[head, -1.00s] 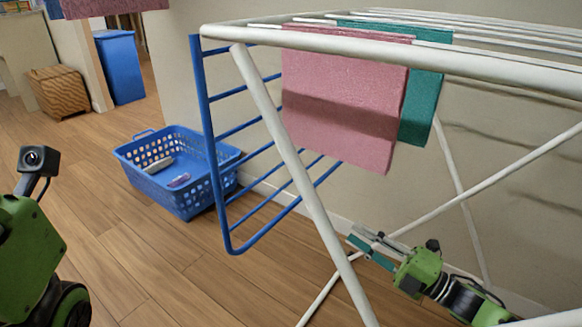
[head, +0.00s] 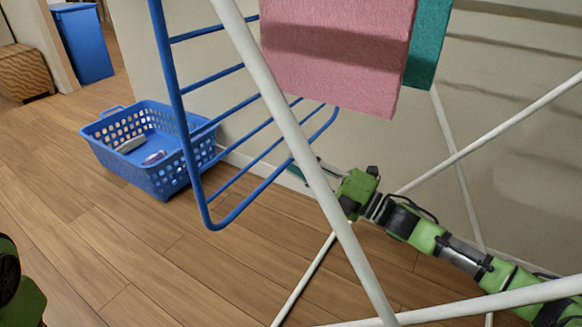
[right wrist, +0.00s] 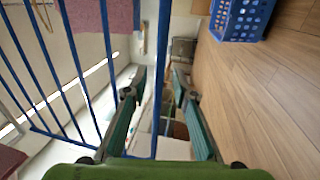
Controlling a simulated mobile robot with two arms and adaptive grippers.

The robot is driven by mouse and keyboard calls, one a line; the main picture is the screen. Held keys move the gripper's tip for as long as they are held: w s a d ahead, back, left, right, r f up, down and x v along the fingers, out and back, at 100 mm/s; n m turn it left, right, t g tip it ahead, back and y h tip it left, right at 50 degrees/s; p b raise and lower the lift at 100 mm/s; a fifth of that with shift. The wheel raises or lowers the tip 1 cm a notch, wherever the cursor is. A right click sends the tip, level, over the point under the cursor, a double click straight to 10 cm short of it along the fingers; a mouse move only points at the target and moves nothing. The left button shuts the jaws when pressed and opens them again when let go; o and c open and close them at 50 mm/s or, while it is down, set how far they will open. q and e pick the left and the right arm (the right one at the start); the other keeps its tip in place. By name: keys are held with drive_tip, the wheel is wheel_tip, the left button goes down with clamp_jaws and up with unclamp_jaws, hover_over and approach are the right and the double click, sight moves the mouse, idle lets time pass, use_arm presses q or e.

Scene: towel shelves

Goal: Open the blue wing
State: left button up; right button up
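The blue wing (head: 182,122) hangs down at the left end of the white drying rack (head: 297,140), with its rungs sloping toward the wall. My right gripper (head: 305,170) is behind a white rack leg, close to the wing's lower far corner. In the right wrist view my gripper (right wrist: 160,84) has its teal-padded fingers apart, and a blue bar of the wing (right wrist: 162,50) stands between them. I cannot tell whether the fingers touch the bar. My left gripper is not in view; only part of my left arm shows at the left edge.
A pink towel (head: 335,55) and a teal towel (head: 427,50) hang from the rack above my right arm. A blue laundry basket (head: 165,180) stands on the floor behind the wing. A blue bin (head: 82,43) and a wooden box (head: 22,72) are farther back.

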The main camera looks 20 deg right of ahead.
sight(293, 161)
drive_tip(key=shift+b+x, duration=0.4)
drive_tip(key=shift+x, duration=0.95)
clamp_jaws()
drive_tip(key=shift+w+a+r, duration=0.15)
drive_tip(key=shift+w, duration=0.1)
drive_tip(key=w+a+r+t+y+b, duration=0.1)
drive_tip(key=w+a+r+t+b, duration=0.1)
drive_tip(key=w+a+b, duration=0.3)
drive_tip(key=w+a, duration=0.3)
drive_tip(key=w, duration=0.3)
drive_tip(key=shift+w+a+r+y, duration=0.2)
drive_tip(key=shift+a+y, duration=0.2)
